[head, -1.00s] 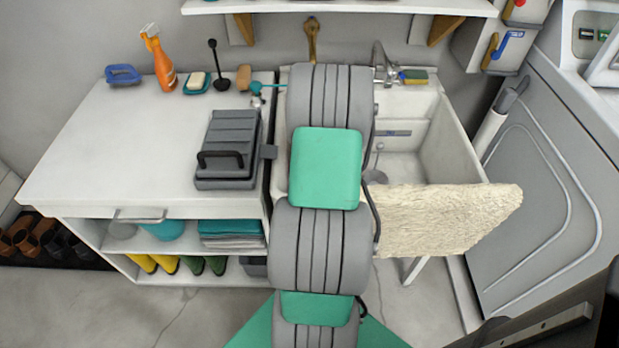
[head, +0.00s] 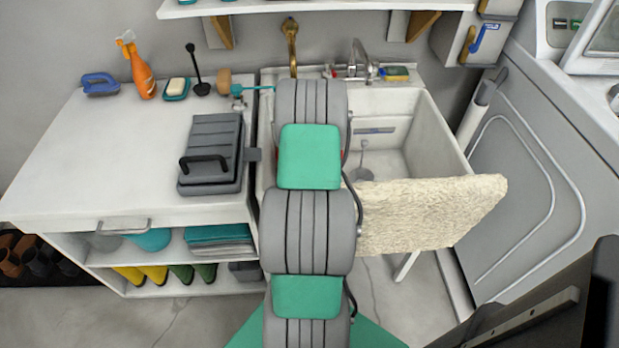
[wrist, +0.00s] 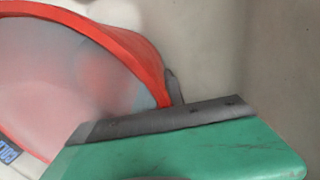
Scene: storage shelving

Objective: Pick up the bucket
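A round container with a red rim (wrist: 128,38) and a pale, greyish inside fills the left of the wrist view; I take it to be the bucket. Its left and lower parts are cut off or covered. My gripper (wrist: 170,122), green with a dark grey edge strip, lies across the lower part of the wrist view, close against the rim's right end. A thin dark tip rises beside the rim there; I cannot tell whether it touches. The finger opening is not clear. In the head view my arm hides the gripper and most of the bucket in the sink.
The white sink (head: 440,135) has a cream towel (head: 430,215) over its front edge. The counter (head: 90,170) at left carries a grey case (head: 212,150), an orange spray bottle (head: 140,75) and small cleaning items. A grey washing machine (head: 545,170) stands at right.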

